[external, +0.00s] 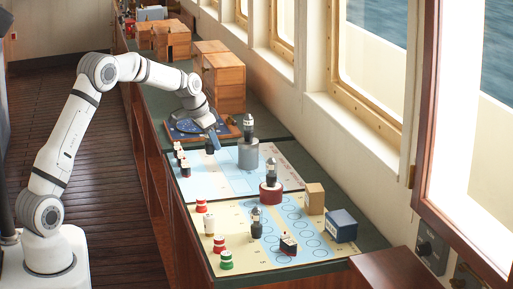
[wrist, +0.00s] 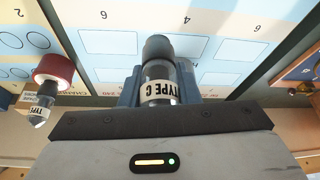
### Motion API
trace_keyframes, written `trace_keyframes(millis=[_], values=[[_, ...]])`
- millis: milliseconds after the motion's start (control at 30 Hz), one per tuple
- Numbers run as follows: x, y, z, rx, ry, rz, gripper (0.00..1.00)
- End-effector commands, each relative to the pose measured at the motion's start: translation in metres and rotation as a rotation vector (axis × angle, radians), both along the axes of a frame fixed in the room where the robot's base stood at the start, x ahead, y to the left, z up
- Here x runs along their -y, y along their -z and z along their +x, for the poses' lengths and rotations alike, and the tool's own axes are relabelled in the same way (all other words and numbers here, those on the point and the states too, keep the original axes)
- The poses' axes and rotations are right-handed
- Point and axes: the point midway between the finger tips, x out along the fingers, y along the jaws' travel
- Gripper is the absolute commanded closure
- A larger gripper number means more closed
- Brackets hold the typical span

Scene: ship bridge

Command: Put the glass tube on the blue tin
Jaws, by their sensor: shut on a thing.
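In the external view only a dark part of this tube (external: 210,148) shows under the fingers. A blue box-shaped tin (external: 341,226) sits at the right edge of the lower chart, far from my gripper.
Similar tubes stand on a grey cylinder (external: 248,156), on a red tin (external: 271,194) and on the lower chart (external: 256,224). A wooden block (external: 315,198) is by the blue tin. Small red, white and green pieces line the left edge. Wooden boxes (external: 224,82) stand behind.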

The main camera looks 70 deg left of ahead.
Motion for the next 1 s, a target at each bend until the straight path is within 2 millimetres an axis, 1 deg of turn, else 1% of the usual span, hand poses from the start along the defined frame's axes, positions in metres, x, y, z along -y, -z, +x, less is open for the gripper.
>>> trace_keyframes(millis=[33,100,267,367,467,500,567,600,667,700,767,800,867,900,967,1000], values=[[0.0,-0.006,0.0,0.001,0.001,0.001,0.93],[0.0,-0.011,0.0,0.001,0.001,0.001,0.93],[0.003,-0.015,0.004,-0.002,0.003,0.0,0.93],[0.014,-0.019,0.02,-0.005,0.011,-0.003,0.93],[0.036,-0.025,0.051,-0.01,0.022,-0.007,0.93],[0.049,-0.028,0.066,-0.013,0.026,-0.009,0.93],[0.071,-0.033,0.089,-0.018,0.032,-0.012,0.93],[0.086,-0.036,0.105,-0.02,0.034,-0.013,0.93],[0.111,-0.039,0.127,-0.026,0.037,-0.015,0.93],[0.128,-0.042,0.14,-0.027,0.038,-0.014,0.93],[0.153,-0.045,0.159,-0.03,0.038,-0.015,0.93],[0.171,-0.048,0.171,-0.031,0.039,-0.014,0.93],[0.199,-0.051,0.187,-0.033,0.038,-0.013,0.93],[0.217,-0.052,0.197,-0.034,0.038,-0.011,0.93],[0.246,-0.056,0.211,-0.033,0.035,-0.01,0.93],[0.267,-0.058,0.22,-0.033,0.033,-0.009,0.93]])
